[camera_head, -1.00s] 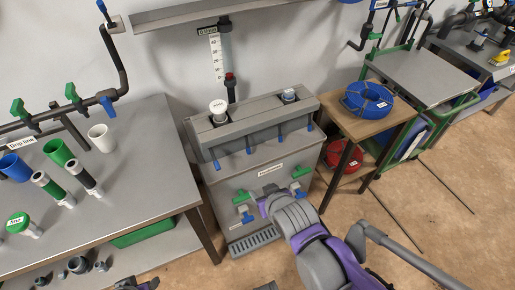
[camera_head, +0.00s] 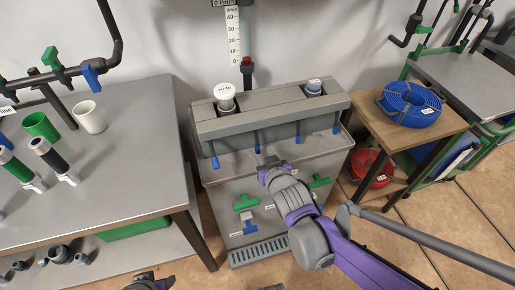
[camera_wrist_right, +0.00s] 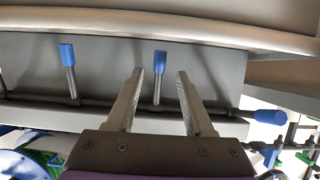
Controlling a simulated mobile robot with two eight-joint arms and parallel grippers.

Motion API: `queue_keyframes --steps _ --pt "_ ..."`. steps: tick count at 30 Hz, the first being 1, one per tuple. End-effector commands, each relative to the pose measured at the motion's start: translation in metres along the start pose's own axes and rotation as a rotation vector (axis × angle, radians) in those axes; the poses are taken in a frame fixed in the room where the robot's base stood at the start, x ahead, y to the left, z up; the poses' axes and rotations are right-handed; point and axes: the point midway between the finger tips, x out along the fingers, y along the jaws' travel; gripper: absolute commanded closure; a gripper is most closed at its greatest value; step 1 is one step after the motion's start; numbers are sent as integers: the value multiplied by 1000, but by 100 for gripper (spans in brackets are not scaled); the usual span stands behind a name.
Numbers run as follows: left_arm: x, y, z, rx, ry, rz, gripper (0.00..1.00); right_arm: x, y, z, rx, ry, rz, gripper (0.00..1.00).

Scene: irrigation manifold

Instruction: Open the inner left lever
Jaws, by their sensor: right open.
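The manifold (camera_head: 285,110) is a grey box with a row of blue-tipped levers on its front. The inner left lever (camera_head: 257,141) hangs down, second from the left. My right gripper (camera_head: 265,163) is open just in front of and below it. In the right wrist view, a blue-tipped lever (camera_wrist_right: 160,70) stands in the gap between the two fingers (camera_wrist_right: 162,92), apparently touching neither. The inner right lever (camera_head: 297,132) and outer left lever (camera_head: 213,160) are on either side. My left gripper (camera_head: 150,281) is partly cut off at the bottom edge; its fingers are unclear.
Green valve handles (camera_head: 246,202) are on the cabinet front below, with a drain grate (camera_head: 260,252) at its foot. A grey table (camera_head: 130,170) with cups stands left. A wooden stand (camera_head: 440,125) with a blue hose coil (camera_head: 411,103) stands right.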

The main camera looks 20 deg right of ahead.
Motion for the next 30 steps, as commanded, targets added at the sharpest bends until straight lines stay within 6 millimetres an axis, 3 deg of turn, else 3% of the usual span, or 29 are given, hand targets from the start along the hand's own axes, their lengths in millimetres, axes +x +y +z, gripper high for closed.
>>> queue_keyframes --steps 3,9,20,29,30 --pt "10 0 2 0 -3 0 50 23 0 2 0 -1 0 48" --pt "16 0 4 0 -5 0 50 45 0 1 -1 -1 1 48" --pt "17 0 4 0 -5 0 50 49 0 0 -1 -1 0 48" --pt "17 0 4 0 -5 0 50 49 0 0 -1 -1 0 100" --pt "17 0 4 0 -5 0 50 49 0 0 -1 -1 0 100"
